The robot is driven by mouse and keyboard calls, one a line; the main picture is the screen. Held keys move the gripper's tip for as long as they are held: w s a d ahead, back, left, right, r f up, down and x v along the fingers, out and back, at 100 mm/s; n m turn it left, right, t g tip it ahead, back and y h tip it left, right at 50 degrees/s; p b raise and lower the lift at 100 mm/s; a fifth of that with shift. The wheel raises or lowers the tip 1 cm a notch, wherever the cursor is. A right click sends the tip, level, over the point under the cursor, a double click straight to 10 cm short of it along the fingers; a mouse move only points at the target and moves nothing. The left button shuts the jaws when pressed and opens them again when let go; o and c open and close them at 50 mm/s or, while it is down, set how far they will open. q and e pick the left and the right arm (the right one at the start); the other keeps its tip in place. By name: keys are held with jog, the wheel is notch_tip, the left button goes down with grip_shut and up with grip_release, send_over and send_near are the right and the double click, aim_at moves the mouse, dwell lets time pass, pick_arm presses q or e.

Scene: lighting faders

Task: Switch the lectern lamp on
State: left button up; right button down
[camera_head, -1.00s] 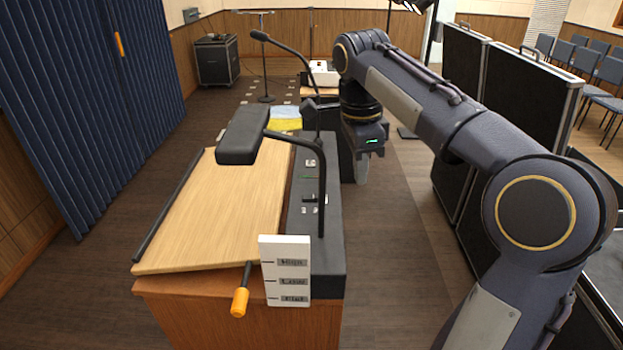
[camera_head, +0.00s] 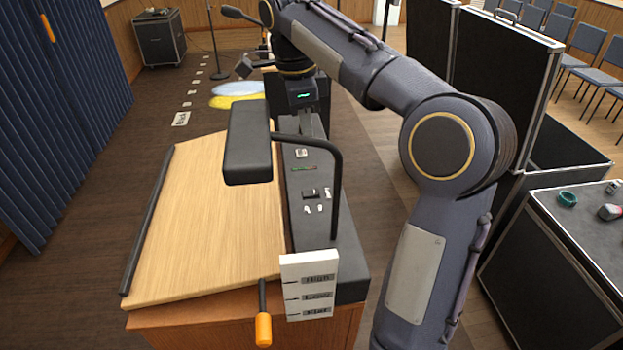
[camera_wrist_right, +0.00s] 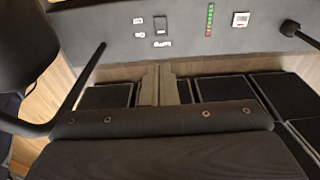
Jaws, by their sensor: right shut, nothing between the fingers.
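The lectern lamp has a black head (camera_head: 248,142) on a bent black arm (camera_head: 337,185) over the lectern. My left gripper is out of view.
A white label card (camera_head: 310,286) and an orange-handled lever (camera_head: 263,328) are at the lectern's near edge. A gooseneck microphone (camera_head: 240,14) rises at the far end. Black cases (camera_head: 500,75) stand on the right, one with small items on top.

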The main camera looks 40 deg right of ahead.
aim_at(316, 192)
jog(key=f, duration=0.4)
jog(key=d+f, duration=0.1)
jog(key=f, duration=0.9)
jog(key=shift+s+d, duration=0.2)
jog(key=shift+s, duration=0.1)
